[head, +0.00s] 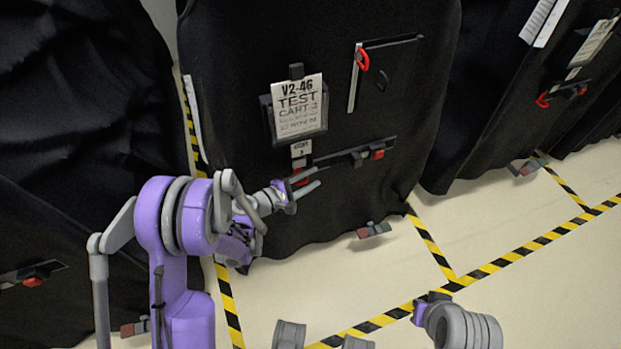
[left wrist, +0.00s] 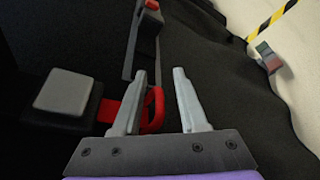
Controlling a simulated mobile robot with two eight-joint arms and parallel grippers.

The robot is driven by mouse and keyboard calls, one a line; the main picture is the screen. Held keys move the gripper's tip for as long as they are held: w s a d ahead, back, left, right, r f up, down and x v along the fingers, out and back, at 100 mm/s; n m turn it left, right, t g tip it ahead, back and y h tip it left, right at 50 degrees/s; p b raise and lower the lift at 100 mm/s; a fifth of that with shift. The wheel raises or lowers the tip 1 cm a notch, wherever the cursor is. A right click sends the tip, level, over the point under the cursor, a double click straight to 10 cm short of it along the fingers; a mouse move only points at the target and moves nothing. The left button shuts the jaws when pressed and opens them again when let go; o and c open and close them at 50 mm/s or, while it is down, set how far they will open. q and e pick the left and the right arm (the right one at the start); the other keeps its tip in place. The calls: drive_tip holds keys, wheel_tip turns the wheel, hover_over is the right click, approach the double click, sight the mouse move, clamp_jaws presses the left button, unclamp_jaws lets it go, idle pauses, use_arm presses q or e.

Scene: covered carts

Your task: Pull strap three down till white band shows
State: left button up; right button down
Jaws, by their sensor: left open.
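A black-covered cart (head: 345,215) carries a white sign (head: 298,106) reading "TEST CART", with a small label (head: 301,148) below it. A red loop (left wrist: 156,110) sticks out from a black block with a grey square face (left wrist: 63,93). In the head view its red part (head: 299,178) sits under the label. My left gripper (head: 318,179) is open. In the left wrist view its left finger overlaps the red loop; I cannot tell if they touch. The right finger stands clear. No white band is visible. My right gripper (head: 428,303) shows partly, its jaws unclear.
A bar with a red end (head: 377,154) lies right of the gripper. Higher up hangs a red hook (head: 363,60). A block (head: 374,230) sits at the cart's lower edge. Other covered carts stand on both sides. The pale floor with striped tape (head: 480,272) is clear.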

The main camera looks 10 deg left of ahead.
use_arm(q)
clamp_jaws()
idle(1.5)
